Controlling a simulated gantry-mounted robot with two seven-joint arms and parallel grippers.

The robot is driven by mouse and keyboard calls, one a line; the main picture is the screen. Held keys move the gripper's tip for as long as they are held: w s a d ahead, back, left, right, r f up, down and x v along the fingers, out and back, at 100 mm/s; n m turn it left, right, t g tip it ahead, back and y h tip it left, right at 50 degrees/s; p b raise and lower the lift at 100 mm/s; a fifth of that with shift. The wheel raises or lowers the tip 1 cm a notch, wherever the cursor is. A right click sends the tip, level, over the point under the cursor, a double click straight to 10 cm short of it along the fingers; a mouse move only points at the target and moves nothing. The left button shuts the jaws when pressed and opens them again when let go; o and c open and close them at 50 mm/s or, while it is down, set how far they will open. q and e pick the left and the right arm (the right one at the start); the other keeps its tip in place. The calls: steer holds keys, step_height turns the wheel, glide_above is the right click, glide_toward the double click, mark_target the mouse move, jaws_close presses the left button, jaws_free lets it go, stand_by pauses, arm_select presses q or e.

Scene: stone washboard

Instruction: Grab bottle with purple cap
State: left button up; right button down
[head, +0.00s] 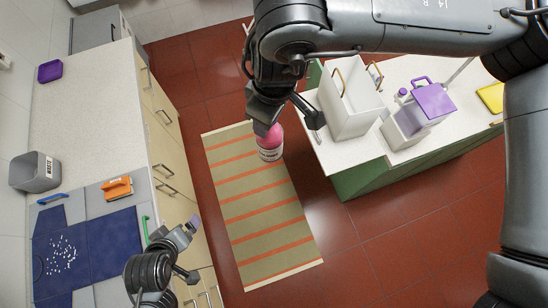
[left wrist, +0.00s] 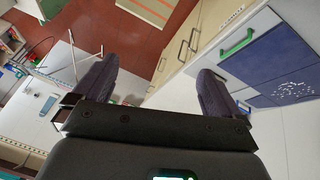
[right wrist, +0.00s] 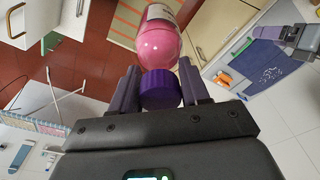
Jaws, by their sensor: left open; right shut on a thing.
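The pink bottle (head: 268,142) with a white label hangs from my right gripper (head: 271,122) above the striped mat in the head view. In the right wrist view the pink bottle (right wrist: 160,42) shows with its purple cap (right wrist: 160,90) between the fingers of my right gripper (right wrist: 161,88), which is shut on the cap. In the head view the cap is hidden by the gripper. My left gripper (head: 190,232) is at the lower left, near the counter front. It is open and empty, and its spread fingers show in the left wrist view (left wrist: 150,85).
The left counter (head: 90,110) holds a grey waste bin (head: 35,172), an orange brush (head: 117,188) and a blue washboard (head: 112,245) with white bits. The right counter (head: 335,155) carries a white box (head: 350,105) and a purple-lidded container (head: 432,101). The striped mat (head: 262,215) lies on open red floor.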

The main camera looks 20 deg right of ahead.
mark_target(272, 130)
arm_select(q)
steer(key=w+d+r+n+t+h, duration=0.15)
steer(key=w+d+n+t, duration=0.3)
steer(key=n, duration=0.55)
steer(key=w+d+r+n+t, duration=0.3)
steer(key=w+d+n, duration=0.15)
steer(key=n, duration=0.55)
steer(key=s+d+r+n+t+h, duration=0.1)
steer(key=s+d+r+n+t, duration=0.25)
steer(key=d, duration=0.55)
steer(key=s+d+r+n+t+h, duration=0.1)
steer(key=s+d+r+n, duration=0.1)
steer(key=d+r+n, duration=0.55)
steer(key=shift+m, duration=0.9)
steer(key=x, duration=0.4)
steer(key=d+f+x, duration=0.1)
steer(key=x, duration=0.8)
steer(key=shift+s+d+f, duration=0.2)
steer(key=shift+f, duration=0.2)
